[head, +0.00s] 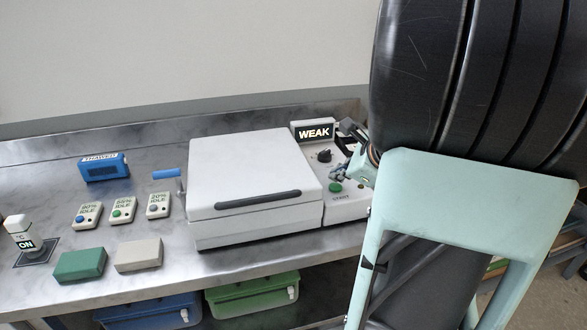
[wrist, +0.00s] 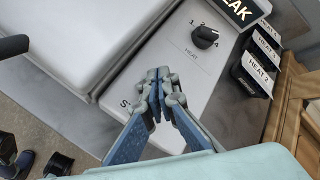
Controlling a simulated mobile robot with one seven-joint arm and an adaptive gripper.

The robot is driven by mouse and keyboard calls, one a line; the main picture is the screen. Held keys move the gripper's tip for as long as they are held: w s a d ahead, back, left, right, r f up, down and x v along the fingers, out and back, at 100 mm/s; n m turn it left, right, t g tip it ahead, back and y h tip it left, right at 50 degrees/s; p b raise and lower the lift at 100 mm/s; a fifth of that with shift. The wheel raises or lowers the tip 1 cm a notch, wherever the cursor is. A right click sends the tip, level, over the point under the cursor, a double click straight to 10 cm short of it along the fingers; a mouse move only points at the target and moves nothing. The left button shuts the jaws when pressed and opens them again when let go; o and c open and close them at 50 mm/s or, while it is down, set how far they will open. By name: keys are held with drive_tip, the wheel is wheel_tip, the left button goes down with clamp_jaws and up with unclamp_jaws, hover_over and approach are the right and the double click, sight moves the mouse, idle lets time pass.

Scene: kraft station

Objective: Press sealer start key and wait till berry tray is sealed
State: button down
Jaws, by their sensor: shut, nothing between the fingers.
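The white sealer (head: 252,170) stands on the steel bench with its lid shut and a dark handle (head: 258,200) along the front. Its control panel (head: 347,206) on the right carries a green start key (head: 335,187), a dark heat knob (head: 324,156) and a display (head: 313,132) reading WEAK. My gripper (head: 340,173) is shut and empty, just above the panel near the green key. In the wrist view my gripper (wrist: 158,90) hides the key, and the knob (wrist: 205,37) shows beyond it. No berry tray is visible; the closed lid hides the sealer's inside.
Left of the sealer are several small idle-labelled boxes (head: 122,209), a green block (head: 80,265), a beige block (head: 139,254) and a blue device (head: 103,167). Labelled holders (wrist: 255,70) stand right of the panel. Blue and green bins (head: 252,297) sit below the bench.

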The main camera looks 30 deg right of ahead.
sight(337, 188)
drive_tip(key=shift+f, duration=0.1)
idle(0.7)
drive_tip(key=shift+f+b, duration=0.35)
drive_tip(key=shift+b, duration=0.1)
drive_tip(key=shift+f+b, duration=0.5)
idle(0.5)
drive_tip(key=shift+r, duration=0.1)
drive_tip(key=shift+r+p, duration=0.8)
wheel_tip(337, 188, up, 5)
drive_tip(key=p, duration=0.4)
drive_tip(key=shift+r, duration=0.1)
idle(0.7)
